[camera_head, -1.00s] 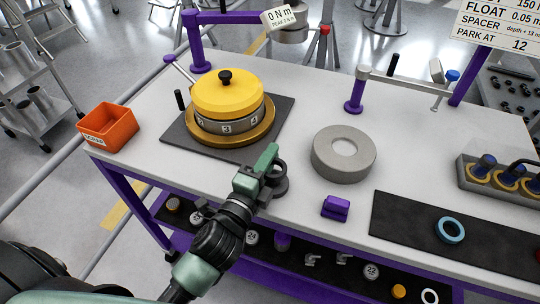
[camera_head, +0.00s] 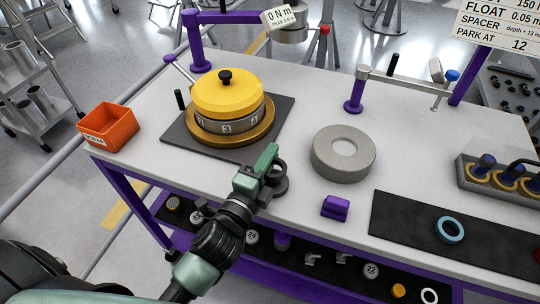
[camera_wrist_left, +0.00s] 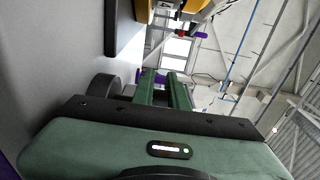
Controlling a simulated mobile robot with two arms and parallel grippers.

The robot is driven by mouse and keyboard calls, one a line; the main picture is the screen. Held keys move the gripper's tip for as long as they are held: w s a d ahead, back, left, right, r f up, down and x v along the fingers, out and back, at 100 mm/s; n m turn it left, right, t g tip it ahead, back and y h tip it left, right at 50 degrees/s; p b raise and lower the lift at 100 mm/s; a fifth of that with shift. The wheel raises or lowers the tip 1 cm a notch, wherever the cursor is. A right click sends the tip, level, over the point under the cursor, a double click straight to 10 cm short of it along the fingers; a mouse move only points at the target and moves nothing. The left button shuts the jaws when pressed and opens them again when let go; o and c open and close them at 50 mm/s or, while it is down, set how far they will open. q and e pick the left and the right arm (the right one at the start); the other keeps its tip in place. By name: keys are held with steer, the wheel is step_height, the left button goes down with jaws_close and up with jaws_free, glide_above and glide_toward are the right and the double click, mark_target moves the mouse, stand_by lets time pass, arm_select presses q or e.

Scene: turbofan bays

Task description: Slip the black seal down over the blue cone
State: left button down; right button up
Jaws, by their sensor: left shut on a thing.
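My left gripper (camera_head: 270,158) is low over the front middle of the white table, its green fingers close together. The wrist view shows these fingers (camera_wrist_left: 164,88) nearly side by side. A dark ring-like part (camera_head: 280,186), which looks like the black seal, is right at the fingers; the fingers hide part of it, and its exact seat in the grip is unclear. A dark round shape (camera_wrist_left: 104,86) also shows beside the gripper in the wrist view. I make out no clear blue cone; blue-topped pieces (camera_head: 487,161) stand in the right rack. My right gripper is out of view.
A yellow-topped round housing (camera_head: 228,92) stands on a dark mat behind the gripper. A grey ring block (camera_head: 343,168) and a purple block (camera_head: 335,207) are to its right. A light blue ring (camera_head: 450,229) lies on a black mat. An orange bin (camera_head: 108,128) is at left.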

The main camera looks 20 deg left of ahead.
arm_select(q)
steer(key=c, duration=1.3)
jaws_free()
steer(key=shift+f, duration=0.3)
steer(key=shift+c, duration=0.2)
steer(key=shift+s, duration=0.1)
steer(key=shift+f, duration=0.15)
steer(key=shift+s+f, duration=0.1)
steer(key=shift+s, duration=0.25)
steer(key=s, duration=0.2)
steer(key=s+b, duration=0.1)
steer(key=s, duration=0.1)
steer(key=s+b, duration=0.1)
steer(key=s, duration=0.1)
steer(key=shift+s+a, duration=0.25)
steer(key=shift+a, duration=0.15)
steer(key=shift+s+r, duration=0.3)
steer(key=shift+r, duration=0.25)
steer(key=shift+w+r, duration=0.1)
